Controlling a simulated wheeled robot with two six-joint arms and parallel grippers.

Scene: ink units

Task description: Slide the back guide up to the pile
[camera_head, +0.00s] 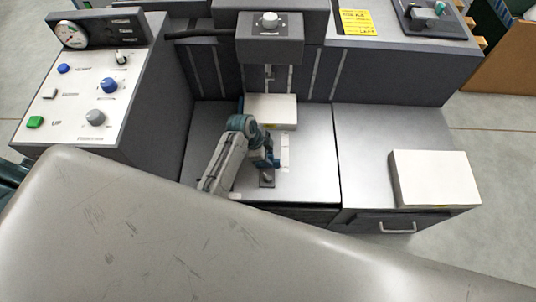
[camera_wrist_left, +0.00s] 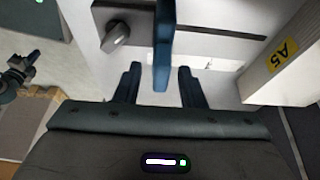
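A white pile (camera_head: 270,110) sits at the back of the grey machine bed, below the overhanging head. Its side, with a yellow A5 label, shows at the right of the wrist view (camera_wrist_left: 290,65). A blue upright plate (camera_wrist_left: 163,45), which looks like part of the back guide, stands apart from the pile. A grey knob (camera_wrist_left: 116,36) lies beside it; the knob also shows in the head view (camera_head: 267,178). My left gripper (camera_wrist_left: 160,75) is open, one finger on each side of the blue plate, with gaps visible. My right gripper is not in view.
A second white block (camera_head: 437,178) lies on the right-hand table, above a drawer handle (camera_head: 398,228). A control panel (camera_head: 85,85) with knobs and a gauge stands at left. The overhanging machine head (camera_head: 270,40) is above the pile.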

